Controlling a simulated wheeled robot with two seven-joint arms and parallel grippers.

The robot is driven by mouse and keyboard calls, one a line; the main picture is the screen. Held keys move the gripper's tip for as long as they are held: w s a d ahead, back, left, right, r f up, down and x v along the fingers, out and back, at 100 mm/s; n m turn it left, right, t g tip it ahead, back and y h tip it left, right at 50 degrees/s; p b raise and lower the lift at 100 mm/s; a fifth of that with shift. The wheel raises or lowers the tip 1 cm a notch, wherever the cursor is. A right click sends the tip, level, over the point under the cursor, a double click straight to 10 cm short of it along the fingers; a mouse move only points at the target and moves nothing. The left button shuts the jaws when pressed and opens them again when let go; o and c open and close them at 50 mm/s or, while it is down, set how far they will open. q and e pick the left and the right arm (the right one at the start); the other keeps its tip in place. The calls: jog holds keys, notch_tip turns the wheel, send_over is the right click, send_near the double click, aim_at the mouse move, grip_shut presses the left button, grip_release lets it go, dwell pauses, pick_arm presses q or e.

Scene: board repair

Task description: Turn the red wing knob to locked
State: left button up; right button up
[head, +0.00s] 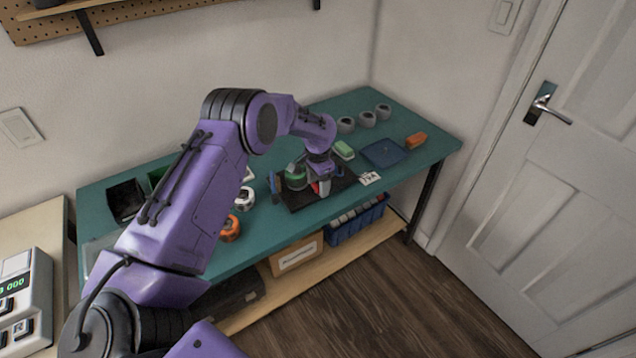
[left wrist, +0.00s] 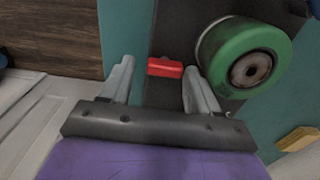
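The red wing knob (left wrist: 165,68) sits on a dark board (left wrist: 172,22). In the left wrist view the knob lies across the picture, between and just beyond the tips of my left gripper (left wrist: 158,75). A green roller or wheel (left wrist: 243,55) stands on the board right beside the right finger. My right gripper is not seen.
The teal table (head: 400,172) also holds a blue tray (head: 383,152), an orange block (head: 416,140), a green-and-white block (head: 344,150), several grey rings along the back and tape rolls (head: 230,228) at left. A white label (head: 369,178) lies at the board's right.

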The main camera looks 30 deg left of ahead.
aim_at(317, 186)
pick_arm(q)
jog(key=shift+s+a, duration=0.15)
jog(key=shift+a, duration=0.25)
jog(key=shift+r+p, duration=0.6)
notch_tip(317, 186, up, 7)
jog(key=p, duration=0.6)
jog(key=shift+s+d+r, duration=0.1)
jog(key=shift+d, duration=0.05)
jog(key=shift+w+d+f, duration=0.15)
jog(key=shift+w+f, duration=0.1)
jog(key=shift+s, duration=0.1)
